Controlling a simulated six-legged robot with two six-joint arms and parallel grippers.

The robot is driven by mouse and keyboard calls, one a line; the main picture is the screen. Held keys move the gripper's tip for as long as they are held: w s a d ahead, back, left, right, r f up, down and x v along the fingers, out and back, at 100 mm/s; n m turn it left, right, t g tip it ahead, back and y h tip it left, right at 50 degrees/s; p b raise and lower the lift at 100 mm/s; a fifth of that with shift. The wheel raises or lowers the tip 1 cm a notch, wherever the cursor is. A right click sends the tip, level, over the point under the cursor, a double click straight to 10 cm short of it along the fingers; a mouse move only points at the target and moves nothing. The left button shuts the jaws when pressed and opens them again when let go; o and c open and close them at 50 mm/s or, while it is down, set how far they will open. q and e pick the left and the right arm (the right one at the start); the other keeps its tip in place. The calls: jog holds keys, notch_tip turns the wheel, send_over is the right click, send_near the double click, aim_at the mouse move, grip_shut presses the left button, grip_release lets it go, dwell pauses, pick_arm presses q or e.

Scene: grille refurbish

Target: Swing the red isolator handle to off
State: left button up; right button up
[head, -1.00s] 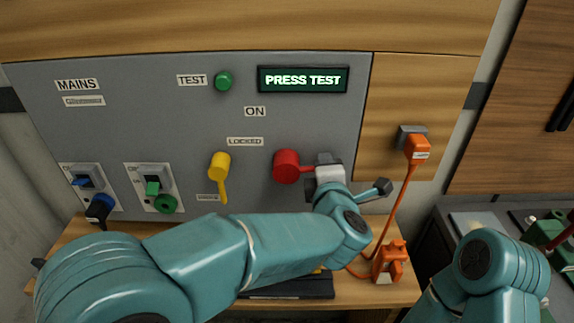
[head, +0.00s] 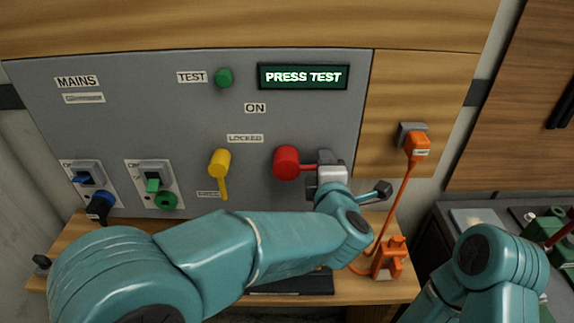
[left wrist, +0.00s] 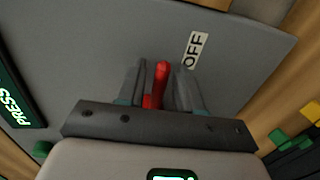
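The red isolator handle (head: 287,162) is on the grey panel, with its lever pointing right in the head view. My left gripper (head: 326,160) is at the lever's outer end. In the left wrist view the red lever (left wrist: 160,83) stands between the two fingers of my left gripper (left wrist: 160,80). A narrow gap shows beside the lever, so the fingers look open around it. An OFF label (left wrist: 195,48) is just beside the right finger there; in the head view it is hidden. An ON label (head: 255,108) is above the handle. My right gripper is out of view.
A yellow handle (head: 220,163) hangs down left of the red one, under a LOCKED label (head: 245,138). A green TEST button (head: 223,77) and a PRESS TEST display (head: 303,77) are above. An orange plug (head: 416,146) with its cable is at right, above the wooden shelf (head: 190,208).

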pick_arm(q)
jog(key=shift+s, duration=0.1)
jog(key=s+r+b, duration=0.1)
jog(key=s, duration=0.7)
jog(key=shift+s+r, duration=0.35)
jog(key=shift+r, duration=0.05)
